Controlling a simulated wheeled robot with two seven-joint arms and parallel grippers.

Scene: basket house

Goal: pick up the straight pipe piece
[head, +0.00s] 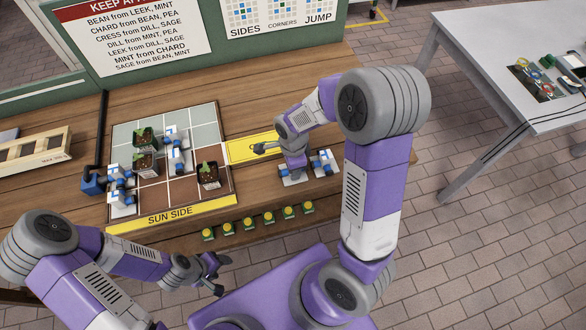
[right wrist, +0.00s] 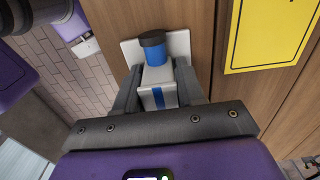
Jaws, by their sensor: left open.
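Several white-and-blue pipe pieces stand on pale square bases. In the head view, one piece (head: 297,180) is under my right gripper (head: 292,168), and another piece (head: 324,163) stands just to its right. More pieces (head: 178,160) are on the tiled board at left. In the right wrist view, a white block with a blue stripe and a dark-topped blue cylinder (right wrist: 154,52) stands between the fingers of my right gripper (right wrist: 157,88). The fingers flank it closely; I cannot tell whether they grip it. Which piece is straight is unclear. My left gripper (head: 215,273) is open and empty, off the table's front edge.
The tiled board (head: 165,195) holds potted seedlings (head: 208,174). A yellow panel (head: 240,150) lies right of it. Several small yellow-and-green items (head: 250,222) line the front edge. A wooden rack (head: 35,150) is at far left. A grey table (head: 490,60) stands apart at right.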

